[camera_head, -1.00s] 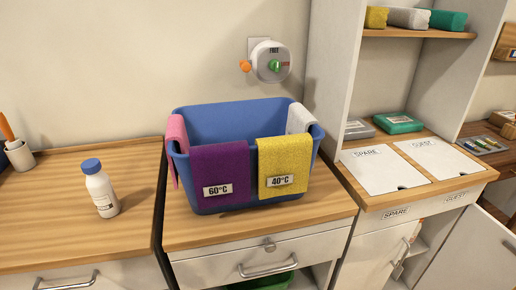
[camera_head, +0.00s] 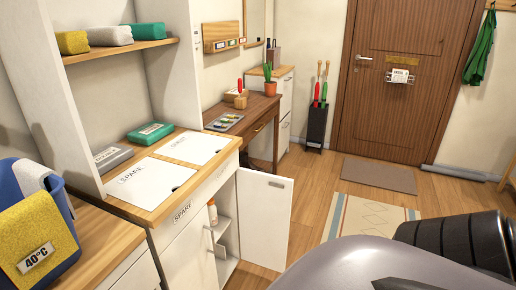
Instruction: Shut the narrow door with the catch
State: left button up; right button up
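A white cabinet door (camera_head: 264,218) stands wide open on the right of the low white cupboard, with a small grey fitting near its top outer corner; I cannot tell for sure that this is the catch. To its left, another white door (camera_head: 187,258) under the SPARE label looks shut and has a metal handle at its right edge. Between them the open compartment (camera_head: 229,232) shows a shelf with a small bottle (camera_head: 212,212). Neither of my grippers is in view; only a grey and black part of my own body shows at the lower right.
A blue basket (camera_head: 62,205) with a yellow cloth stands at the left edge. A wooden desk (camera_head: 262,103) stands beyond the cupboard. A patterned rug (camera_head: 350,215) lies on the floor right of the open door. A brown entrance door (camera_head: 405,75) is at the back.

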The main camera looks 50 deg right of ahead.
aim_at(264, 211)
jog(key=l+u, duration=0.1)
jog(key=l, duration=0.6)
jog(key=k+l+u, duration=0.1)
jog(key=l, duration=0.6)
jog(key=k+l+u, duration=0.15)
jog(key=l, duration=0.55)
jog(key=k+l+u, duration=0.1)
jog(key=l, duration=0.6)
jog(key=k+l+u, duration=0.1)
jog(key=l, duration=0.55)
jog(key=k+l+u, duration=0.1)
jog(key=l, duration=0.6)
jog(key=k+l+u, duration=0.1)
jog(key=k+l, duration=0.2)
jog(key=l, duration=0.3)
jog(key=k+l+u, duration=0.15)
jog(key=l, duration=0.5)
jog(key=k+l+u, duration=0.2)
jog(key=l, duration=0.4)
jog(key=i, duration=0.1)
